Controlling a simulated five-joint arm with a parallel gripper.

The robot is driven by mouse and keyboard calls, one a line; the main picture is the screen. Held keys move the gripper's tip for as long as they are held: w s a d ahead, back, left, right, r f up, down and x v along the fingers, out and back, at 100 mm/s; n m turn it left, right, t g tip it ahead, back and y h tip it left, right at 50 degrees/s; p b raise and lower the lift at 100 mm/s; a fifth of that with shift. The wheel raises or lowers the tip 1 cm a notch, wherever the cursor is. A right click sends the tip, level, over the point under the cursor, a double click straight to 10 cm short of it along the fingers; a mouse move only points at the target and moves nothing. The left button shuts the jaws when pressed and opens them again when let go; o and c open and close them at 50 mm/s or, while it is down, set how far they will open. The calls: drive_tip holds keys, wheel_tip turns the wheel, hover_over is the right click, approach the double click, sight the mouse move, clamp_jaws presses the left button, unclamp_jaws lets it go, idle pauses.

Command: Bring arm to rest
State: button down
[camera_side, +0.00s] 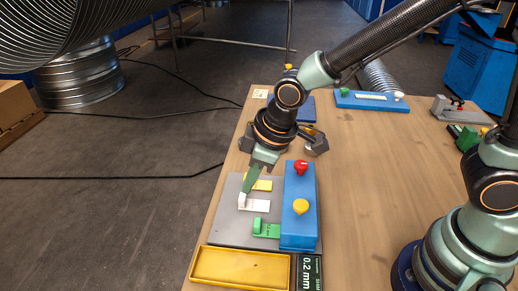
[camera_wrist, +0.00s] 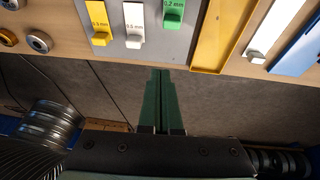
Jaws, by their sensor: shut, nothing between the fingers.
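My gripper (camera_side: 247,192) is over the grey plate (camera_side: 228,224) on the wooden table, near a white tag and below my angled arm in the side view. Its green fingers are together and empty; they also show in the wrist view (camera_wrist: 160,74). A yellow tag (camera_wrist: 99,24), a white tag (camera_wrist: 134,25) and a green tag (camera_wrist: 173,15) lie on the plate. In the side view the yellow tag (camera_side: 262,185) and white tag (camera_side: 258,206) are partly beside the fingers, and the green tag (camera_side: 266,229) is nearer. Whether the fingertips touch anything cannot be told.
A blue block (camera_side: 298,235) with a red knob (camera_side: 300,167) and a yellow knob (camera_side: 301,206) stands right of the tags. A yellow tray (camera_side: 240,282) lies at the front edge. A blue holder (camera_side: 371,101) is at the back. The table's right middle is clear.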

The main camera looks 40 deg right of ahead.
drive_tip(key=s+d+r+m, duration=0.2)
drive_tip(key=d+r+m, duration=0.1)
drive_tip(key=d, duration=0.3)
drive_tip(key=s+d+r+m+t+h, duration=0.1)
drive_tip(key=s+d+r+m, duration=0.1)
drive_tip(key=d+r, duration=0.3)
drive_tip(key=s+d+r+m+t, duration=0.1)
drive_tip(key=s+d+r+m, duration=0.1)
drive_tip(key=d, duration=0.6)
drive_tip(key=shift+d+r+m+h, duration=0.35)
drive_tip(key=shift+r+m+h, duration=0.05)
drive_tip(key=shift+r+m, duration=0.55)
drive_tip(key=c, duration=1.5)
unclamp_jaws()
drive_tip(key=shift+c, duration=0.2)
